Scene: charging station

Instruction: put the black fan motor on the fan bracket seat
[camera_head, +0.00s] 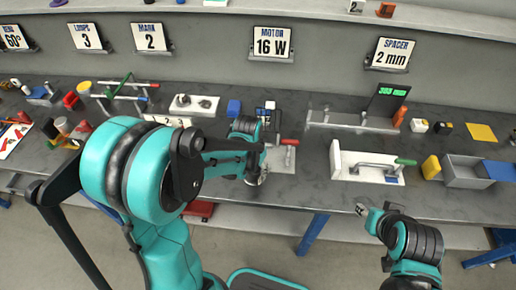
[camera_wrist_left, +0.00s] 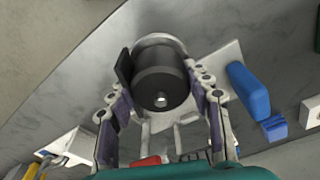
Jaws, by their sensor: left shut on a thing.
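In the left wrist view the black fan motor (camera_wrist_left: 160,78) is a dark cylinder with a small bright shaft at its centre. My left gripper (camera_wrist_left: 158,92) is shut on it, with one purple-padded finger on each side. A pale round-ended grey piece, possibly the fan bracket seat (camera_wrist_left: 158,40), shows behind the motor; I cannot tell whether they touch. In the head view my left gripper (camera_head: 259,166) is over the front of the bench, beside a pale plate (camera_head: 283,163) with a red handle; the motor is not clear there. My right gripper (camera_head: 369,212) is off the bench's front edge, its fingers too small to judge.
A blue block (camera_wrist_left: 248,90) lies right of the motor in the wrist view. In the head view a white fixture with a green-handled clamp (camera_head: 370,168) stands to the right, near a grey bin (camera_head: 465,172). A grey rail fixture (camera_head: 350,122) stands behind. Bare bench lies between them.

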